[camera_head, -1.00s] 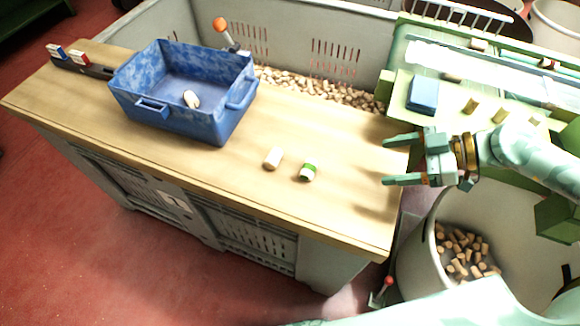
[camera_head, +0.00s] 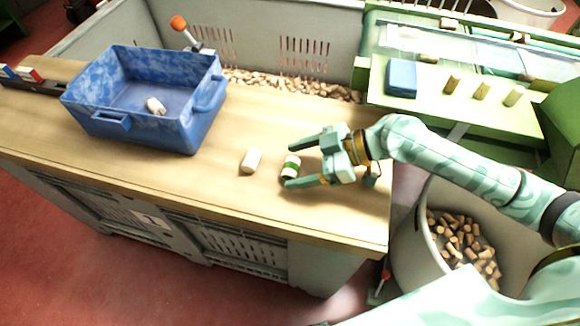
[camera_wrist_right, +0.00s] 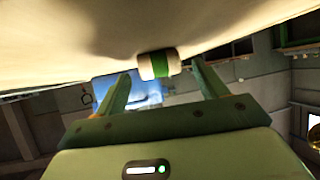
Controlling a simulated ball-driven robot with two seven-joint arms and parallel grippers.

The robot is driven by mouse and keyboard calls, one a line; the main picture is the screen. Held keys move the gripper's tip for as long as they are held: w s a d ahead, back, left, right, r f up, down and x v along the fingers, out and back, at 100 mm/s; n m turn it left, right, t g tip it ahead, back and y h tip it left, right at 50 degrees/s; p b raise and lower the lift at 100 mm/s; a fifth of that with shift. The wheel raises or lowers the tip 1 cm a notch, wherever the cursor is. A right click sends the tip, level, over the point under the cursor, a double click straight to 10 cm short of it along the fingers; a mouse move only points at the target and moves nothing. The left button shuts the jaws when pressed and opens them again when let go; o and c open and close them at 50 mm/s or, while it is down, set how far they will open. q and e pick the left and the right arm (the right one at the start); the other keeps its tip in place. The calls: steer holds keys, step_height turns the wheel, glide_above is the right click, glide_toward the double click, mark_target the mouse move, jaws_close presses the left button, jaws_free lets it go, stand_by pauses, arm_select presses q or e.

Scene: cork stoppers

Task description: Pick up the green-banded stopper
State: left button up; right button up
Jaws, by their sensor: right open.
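The green-banded stopper (camera_head: 290,167) lies on the wooden worktop (camera_head: 230,205), a pale cork with a green band round its middle. My right gripper (camera_head: 289,166) is open, its two fingers reaching left on either side of the stopper. In the right wrist view the stopper (camera_wrist_right: 158,65) shows beyond and between the fingertips (camera_wrist_right: 160,72), and I cannot tell whether either finger touches it. A plain stopper (camera_head: 250,161) lies just left of it on the worktop. My left gripper is not in view.
A blue crate (camera_head: 205,128) with one stopper (camera_head: 156,106) inside stands at the worktop's left. Behind are a large grey bin (camera_head: 262,40) of corks and a green bench (camera_head: 400,97) with a blue block (camera_head: 402,78). A white tub (camera_head: 415,250) of corks stands lower right.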

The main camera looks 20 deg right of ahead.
steer(key=shift+w+a+f, duration=0.15)
steer(key=shift+a, duration=0.1)
steer(key=c, duration=1.1)
